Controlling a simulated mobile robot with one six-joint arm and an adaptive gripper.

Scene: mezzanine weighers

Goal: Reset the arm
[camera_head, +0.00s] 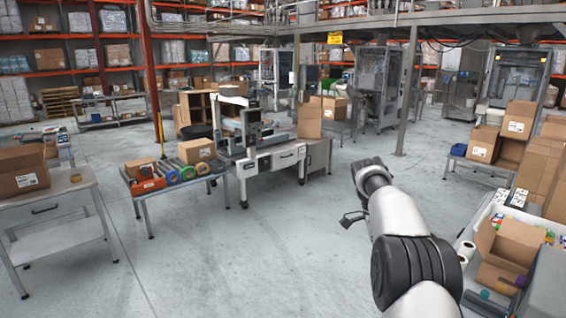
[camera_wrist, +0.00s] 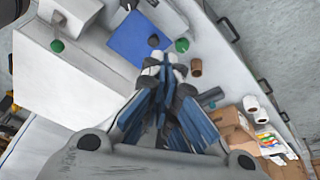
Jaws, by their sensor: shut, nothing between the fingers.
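My arm reaches up from the lower right of the head view, out over the floor. My gripper (camera_head: 350,219) shows there as a small dark shape left of the arm, with empty air around it. In the wrist view my gripper (camera_wrist: 164,66) has its fingertips together and nothing between them. Below it in that view is a white worktop (camera_wrist: 75,85) with a blue sheet (camera_wrist: 137,40).
In the wrist view, a brown cylinder (camera_wrist: 195,67), green knobs, white rolls (camera_wrist: 250,103) and a cardboard box (camera_wrist: 229,125) lie near the gripper's line of sight. In the head view an open box (camera_head: 505,250) stands right of my arm. The floor (camera_head: 270,260) ahead is clear.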

